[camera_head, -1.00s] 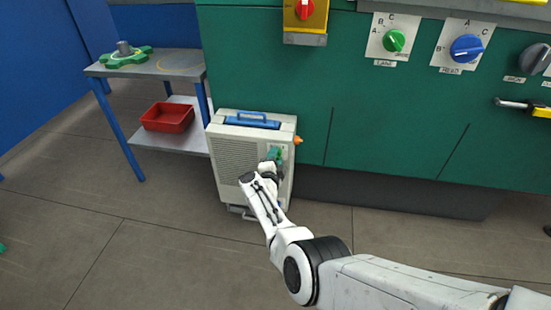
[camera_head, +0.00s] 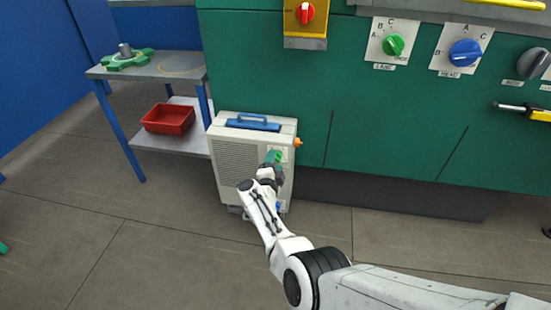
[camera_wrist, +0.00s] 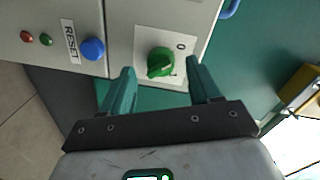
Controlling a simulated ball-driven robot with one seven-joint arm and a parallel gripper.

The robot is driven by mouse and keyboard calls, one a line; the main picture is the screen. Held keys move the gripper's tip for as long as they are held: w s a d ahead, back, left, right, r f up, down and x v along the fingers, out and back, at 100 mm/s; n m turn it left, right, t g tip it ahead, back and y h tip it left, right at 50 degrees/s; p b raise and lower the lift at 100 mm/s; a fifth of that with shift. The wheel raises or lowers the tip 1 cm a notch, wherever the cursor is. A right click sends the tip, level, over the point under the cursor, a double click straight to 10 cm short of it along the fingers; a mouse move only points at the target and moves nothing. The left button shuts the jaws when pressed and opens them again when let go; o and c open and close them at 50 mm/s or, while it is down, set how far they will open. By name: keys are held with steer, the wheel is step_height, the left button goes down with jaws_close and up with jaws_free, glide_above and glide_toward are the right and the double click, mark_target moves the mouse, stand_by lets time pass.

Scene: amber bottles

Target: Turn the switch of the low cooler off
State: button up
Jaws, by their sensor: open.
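The low cooler (camera_head: 236,160) is a cream box with a grille and a blue top handle, standing on the floor against the green cabinet. Its switch is a green knob (camera_wrist: 161,62) on a white plate marked 0 in the wrist view. The knob also shows in the head view (camera_head: 278,156). My gripper (camera_wrist: 157,82) is open, with its two teal fingers apart at the near side of the knob. The knob sits between and slightly beyond the fingertips. I cannot tell whether a finger touches it. The plate's other mark is hidden or too small to read.
A blue button (camera_wrist: 92,49) labelled RESET and red and green lamps (camera_wrist: 27,37) sit left of the switch. A grey table (camera_head: 150,66) with a red bin (camera_head: 168,118) stands left of the cooler. The floor in front is clear.

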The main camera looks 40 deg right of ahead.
steer(key=p+v, duration=0.5)
steer(key=v, duration=0.3)
steer(key=shift+s+a, duration=0.3)
steer(key=shift+r, duration=0.15)
